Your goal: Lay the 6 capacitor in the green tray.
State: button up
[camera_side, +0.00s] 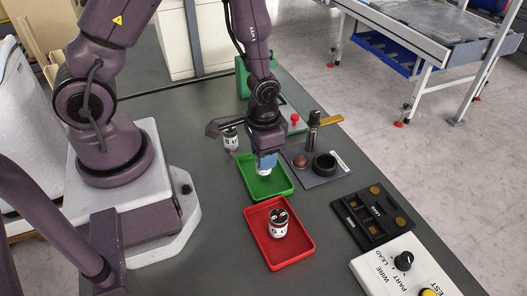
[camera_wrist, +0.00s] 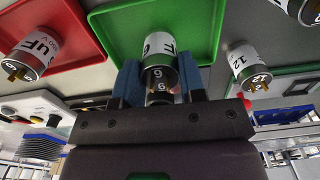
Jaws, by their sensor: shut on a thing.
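My gripper (camera_side: 266,158) is over the green tray (camera_side: 270,190), pointing down, with its blue fingers closed around a capacitor (camera_side: 264,171). In the wrist view the fingers (camera_wrist: 158,82) grip this capacitor (camera_wrist: 160,47) from both sides. It is a silver can with a white label, and a 6 shows on its end. The green tray (camera_wrist: 108,32) lies behind it in that view. No other thing shows in the tray. From these frames I cannot tell whether the capacitor touches the tray floor.
A red tray (camera_side: 300,247) in front holds another capacitor (camera_side: 278,226). A capacitor (camera_side: 231,140) stands left of the green tray; one marked 12 (camera_wrist: 246,68) shows in the wrist view. A grey plate (camera_side: 325,178) with round parts and a black block (camera_side: 372,218) lie to the right.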

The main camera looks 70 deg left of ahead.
jog(key=shift+f, duration=0.55)
jog(key=o, duration=1)
jog(key=shift+r, duration=3.5)
jog(key=shift+s, duration=0.1)
jog(key=s+r+t, duration=0.2)
jog(key=r, duration=0.6)
jog(key=s+r+t, duration=0.1)
jog(key=s+r, duration=0.2)
jog(key=r, duration=0.4)
jog(key=s+r+t, duration=0.2)
jog(key=r, duration=0.6)
jog(key=shift+s+d+r+t, duration=0.1)
jog(key=shift+s+r+t, duration=0.2)
